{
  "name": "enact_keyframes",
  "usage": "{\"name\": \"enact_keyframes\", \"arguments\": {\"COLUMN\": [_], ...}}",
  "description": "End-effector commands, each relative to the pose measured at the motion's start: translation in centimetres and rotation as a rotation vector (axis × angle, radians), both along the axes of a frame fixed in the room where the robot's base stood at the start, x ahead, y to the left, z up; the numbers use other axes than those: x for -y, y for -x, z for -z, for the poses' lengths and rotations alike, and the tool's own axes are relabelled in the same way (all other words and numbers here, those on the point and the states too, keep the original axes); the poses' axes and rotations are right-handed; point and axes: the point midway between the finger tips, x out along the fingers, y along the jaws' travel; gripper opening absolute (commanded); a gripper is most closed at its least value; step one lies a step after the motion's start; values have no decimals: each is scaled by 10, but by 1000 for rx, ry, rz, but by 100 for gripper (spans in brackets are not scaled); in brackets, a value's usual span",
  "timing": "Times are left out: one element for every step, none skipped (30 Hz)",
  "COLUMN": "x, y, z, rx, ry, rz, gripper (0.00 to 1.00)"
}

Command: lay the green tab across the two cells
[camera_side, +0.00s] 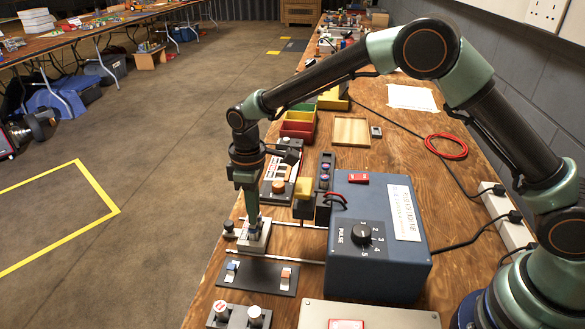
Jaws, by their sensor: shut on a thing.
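My gripper (254,222) points straight down over a pale grey block (256,240) on the bench. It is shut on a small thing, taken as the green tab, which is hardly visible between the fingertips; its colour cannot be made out. The gripper hides much of the block's top, so I cannot tell whether two cells sit there or whether the tab touches them. A dark plate (258,275) in front carries a blue tab (232,269) and an orange-pink tab (286,277), with a bare middle. Two round, pale-topped pieces stand in a dark holder (238,318) nearer the camera.
A blue box with a pulse dial (388,270) stands close on the right. A yellow-and-black unit (304,196) with red leads is just behind the gripper. Coloured bins (299,124) and a wooden tray (350,131) lie farther back. The bench's left edge is close.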

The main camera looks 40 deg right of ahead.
Motion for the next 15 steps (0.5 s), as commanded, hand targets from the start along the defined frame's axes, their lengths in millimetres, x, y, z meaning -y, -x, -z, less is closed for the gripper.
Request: {"name": "enact_keyframes", "arguments": {"x": [0, 0, 0, 0, 0, 0, 0, 0, 0, 0, 0, 0, 0, 0, 0], "y": [0, 0, 0, 0, 0, 0, 0, 0, 0, 0, 0, 0, 0, 0, 0], "z": [1, 1, 2, 2, 2, 3, 3, 3, 4, 4, 4, 4, 4, 4, 4], "rx": [0, 0, 0, 0, 0, 0, 0, 0, 0, 0, 0, 0, 0, 0, 0], "ry": [0, 0, 0, 0, 0, 0, 0, 0, 0, 0, 0, 0, 0, 0, 0], "rz": [0, 0, 0, 0, 0, 0, 0, 0, 0, 0, 0, 0, 0, 0, 0], "gripper": [0, 0, 0, 0, 0, 0, 0, 0, 0, 0, 0, 0, 0, 0, 33]}}
